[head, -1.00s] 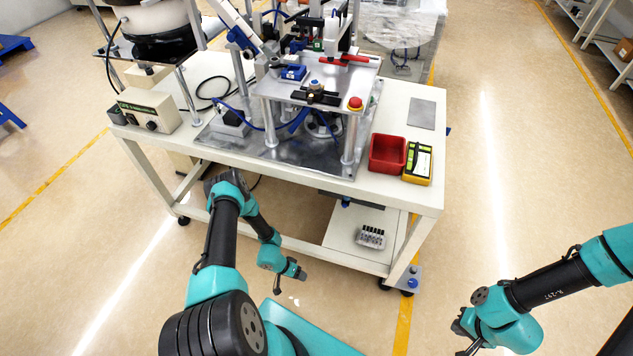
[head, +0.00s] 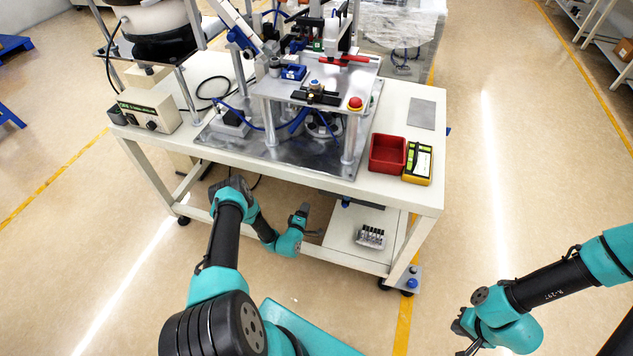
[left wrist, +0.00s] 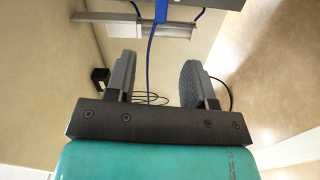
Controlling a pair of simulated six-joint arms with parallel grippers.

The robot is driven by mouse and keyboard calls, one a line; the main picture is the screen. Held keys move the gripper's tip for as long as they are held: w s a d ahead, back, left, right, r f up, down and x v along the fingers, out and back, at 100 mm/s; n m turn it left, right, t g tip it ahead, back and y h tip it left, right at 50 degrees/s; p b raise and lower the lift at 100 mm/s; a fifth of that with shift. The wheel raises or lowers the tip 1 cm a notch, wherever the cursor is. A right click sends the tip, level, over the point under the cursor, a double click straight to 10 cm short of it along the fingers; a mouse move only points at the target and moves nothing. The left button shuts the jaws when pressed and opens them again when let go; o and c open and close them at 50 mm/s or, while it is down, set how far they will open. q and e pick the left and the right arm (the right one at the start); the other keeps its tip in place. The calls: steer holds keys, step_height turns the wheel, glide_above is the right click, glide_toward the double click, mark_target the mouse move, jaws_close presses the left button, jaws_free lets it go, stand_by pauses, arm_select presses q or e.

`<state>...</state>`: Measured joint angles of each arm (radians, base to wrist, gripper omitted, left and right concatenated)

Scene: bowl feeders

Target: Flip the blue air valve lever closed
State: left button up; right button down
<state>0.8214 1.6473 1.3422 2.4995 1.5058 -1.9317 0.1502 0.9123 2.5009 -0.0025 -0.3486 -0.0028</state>
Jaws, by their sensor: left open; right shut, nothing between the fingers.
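A small blue part (head: 346,202), which looks like the valve lever, shows just under the front edge of the bench. Its exact position, open or closed, is too small to tell. My left gripper (head: 311,219) is open and empty, low in front of the bench and left of the blue part. Its two spread fingers also show in the left wrist view (left wrist: 160,65). My right gripper (head: 462,338) is shut and empty, far right of the bench.
The white bench (head: 270,168) carries the feeder machine, a red bin (head: 388,154) and a yellow device (head: 418,163). A lower shelf holds a rack of small parts (head: 370,237). The floor between my arms is clear.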

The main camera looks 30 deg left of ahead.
arm_select(q)
steer(key=shift+a+r, duration=0.1)
steer(key=shift+a, duration=0.05)
steer(key=shift+w, duration=0.1)
steer(key=w+a, duration=0.1)
steer(key=w, duration=0.4)
steer(key=w+a, duration=0.1)
steer(key=w, duration=0.5)
steer(key=w+a, duration=0.1)
steer(key=w, duration=0.5)
steer(key=shift+a, duration=0.25)
jaws_close()
stand_by(0.3)
